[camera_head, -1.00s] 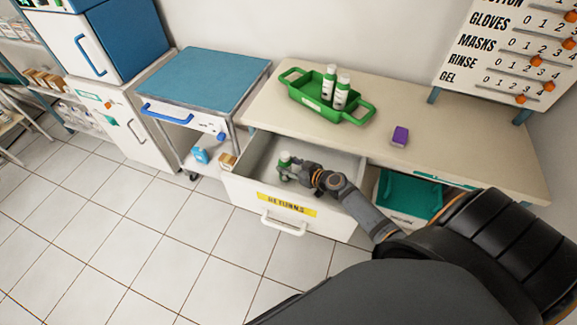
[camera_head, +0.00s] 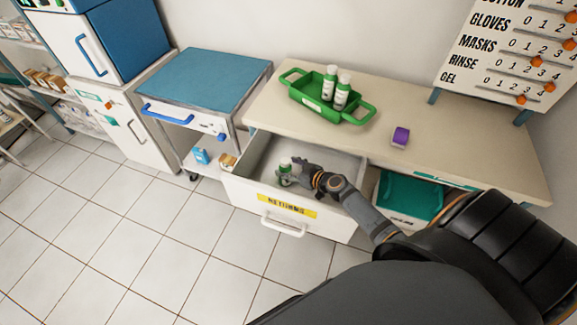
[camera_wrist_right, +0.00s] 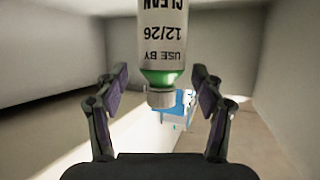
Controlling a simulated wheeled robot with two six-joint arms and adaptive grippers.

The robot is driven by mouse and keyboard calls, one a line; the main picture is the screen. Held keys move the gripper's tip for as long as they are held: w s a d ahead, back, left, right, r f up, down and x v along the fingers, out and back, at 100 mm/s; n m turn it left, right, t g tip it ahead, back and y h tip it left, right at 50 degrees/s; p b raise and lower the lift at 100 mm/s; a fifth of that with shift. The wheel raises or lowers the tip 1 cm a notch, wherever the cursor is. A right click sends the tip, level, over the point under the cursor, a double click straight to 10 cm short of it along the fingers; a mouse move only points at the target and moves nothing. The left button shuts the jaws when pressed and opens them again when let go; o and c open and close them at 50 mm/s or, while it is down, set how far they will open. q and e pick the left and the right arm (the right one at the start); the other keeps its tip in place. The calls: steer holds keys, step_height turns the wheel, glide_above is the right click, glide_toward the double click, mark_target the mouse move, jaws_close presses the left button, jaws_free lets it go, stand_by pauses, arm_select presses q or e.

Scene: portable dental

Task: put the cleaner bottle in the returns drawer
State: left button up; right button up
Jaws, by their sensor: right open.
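My right gripper (camera_head: 294,169) is inside the drawer beside the bottle, coming from the right. In the right wrist view the right gripper (camera_wrist_right: 160,78) has its fingers spread, with a gap on each side of the bottle. My left gripper is not in view.
A green tray (camera_head: 351,117) with two similar bottles (camera_head: 341,92) stands on the counter (camera_head: 460,150). A purple item (camera_head: 401,136) lies to its right. A blue-topped cart (camera_head: 205,80) stands left of the drawer. A teal bin (camera_head: 410,197) is under the counter.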

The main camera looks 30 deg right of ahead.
arm_select(q)
steer(key=shift+b, duration=0.6)
arm_select(e)
steer(key=r+v, duration=0.1)
steer(key=v, duration=0.6)
steer(key=shift+s+d+r, duration=0.1)
steer(key=shift+s, duration=0.1)
